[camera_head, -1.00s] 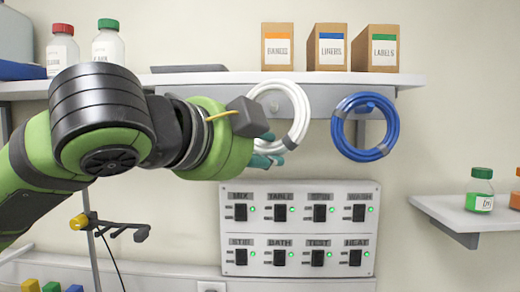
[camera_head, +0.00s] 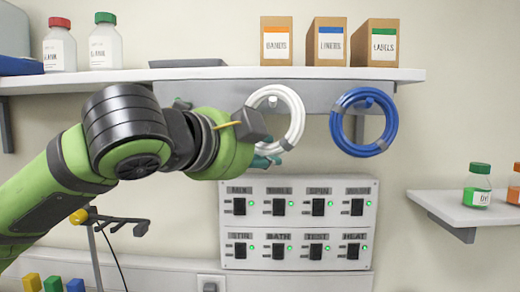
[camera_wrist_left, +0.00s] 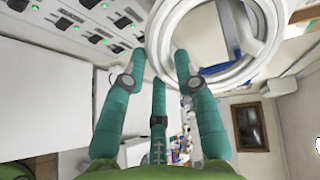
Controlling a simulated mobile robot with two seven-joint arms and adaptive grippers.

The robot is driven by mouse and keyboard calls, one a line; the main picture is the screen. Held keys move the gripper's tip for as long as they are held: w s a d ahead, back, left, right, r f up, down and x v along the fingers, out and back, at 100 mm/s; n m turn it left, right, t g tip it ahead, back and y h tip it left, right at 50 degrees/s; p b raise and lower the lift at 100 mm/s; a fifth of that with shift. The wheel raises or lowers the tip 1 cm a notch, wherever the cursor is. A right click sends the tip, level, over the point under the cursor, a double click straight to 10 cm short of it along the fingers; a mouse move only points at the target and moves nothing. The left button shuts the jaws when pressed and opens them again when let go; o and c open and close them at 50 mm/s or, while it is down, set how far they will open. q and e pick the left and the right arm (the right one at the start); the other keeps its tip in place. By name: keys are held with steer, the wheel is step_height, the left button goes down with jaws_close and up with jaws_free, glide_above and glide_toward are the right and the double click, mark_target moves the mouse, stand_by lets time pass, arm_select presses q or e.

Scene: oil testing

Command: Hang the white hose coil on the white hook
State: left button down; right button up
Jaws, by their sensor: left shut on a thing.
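The white hose coil (camera_head: 298,122) is upright in front of the grey rail under the shelf in the head view. My left gripper (camera_head: 270,157), with teal fingers, is shut on its lower part. The gripper's body covers the coil's left side. In the wrist view the coil (camera_wrist_left: 272,30) rises beyond the fingertips (camera_wrist_left: 160,65). My right gripper is not in view.
A blue hose coil (camera_head: 339,128) hangs on a blue hook (camera_head: 369,102) close to the right. The shelf (camera_head: 225,73) above carries boxes and bottles. A switch panel (camera_head: 298,224) is just below the gripper. A small side shelf (camera_head: 450,212) stands at right.

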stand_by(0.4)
arm_select(q)
steer(key=c, duration=0.9)
jaws_free()
